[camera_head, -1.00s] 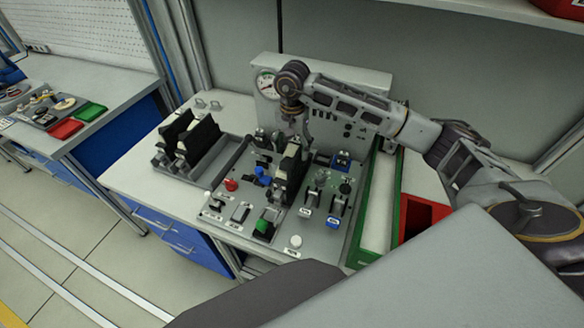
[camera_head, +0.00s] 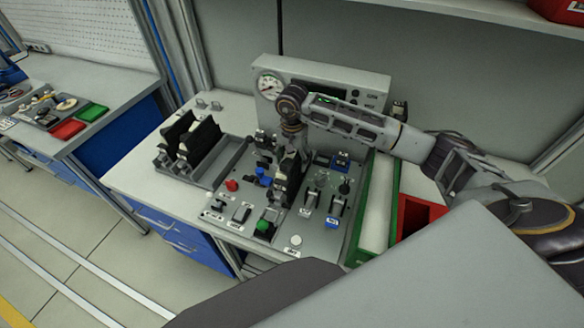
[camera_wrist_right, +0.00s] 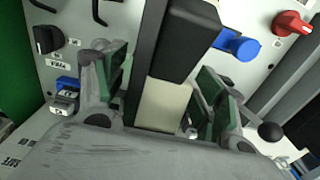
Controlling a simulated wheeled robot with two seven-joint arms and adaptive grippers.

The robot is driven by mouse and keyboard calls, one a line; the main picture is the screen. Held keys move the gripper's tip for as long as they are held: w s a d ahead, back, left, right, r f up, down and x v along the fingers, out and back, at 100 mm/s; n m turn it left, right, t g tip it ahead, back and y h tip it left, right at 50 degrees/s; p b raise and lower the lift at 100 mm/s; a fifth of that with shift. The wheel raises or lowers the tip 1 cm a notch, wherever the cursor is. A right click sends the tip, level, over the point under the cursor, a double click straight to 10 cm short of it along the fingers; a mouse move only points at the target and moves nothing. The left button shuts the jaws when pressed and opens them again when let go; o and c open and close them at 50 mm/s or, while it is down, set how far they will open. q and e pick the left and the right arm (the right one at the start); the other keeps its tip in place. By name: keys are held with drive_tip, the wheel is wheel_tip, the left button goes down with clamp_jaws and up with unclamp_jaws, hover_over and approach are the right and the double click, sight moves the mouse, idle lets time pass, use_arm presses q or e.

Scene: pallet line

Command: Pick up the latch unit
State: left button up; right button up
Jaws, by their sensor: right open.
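The black upright block that I take to be the latch unit (camera_head: 289,178) stands on the grey control panel (camera_head: 222,226), among its switches. Similar black units stand in the holder at the left. My right gripper (camera_head: 293,138) is over the top of the block, pointing down. In the right wrist view the black and beige block (camera_wrist_right: 182,45) rises between the two green-padded fingers of the open gripper (camera_wrist_right: 165,98). A gap shows beside the right finger; contact at the left one cannot be told. My left gripper is not in view.
Several knobs and switches surround the block, including a red knob (camera_head: 232,185), a blue knob (camera_head: 261,171) and a green button (camera_head: 263,226). A gauge box (camera_head: 372,84) stands behind. The grey holder (camera_head: 228,160) with black units is left; a red bin (camera_head: 418,214) is right.

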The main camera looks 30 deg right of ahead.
drive_tip(key=shift+f, duration=0.1)
idle(0.4)
clamp_jaws()
idle(0.3)
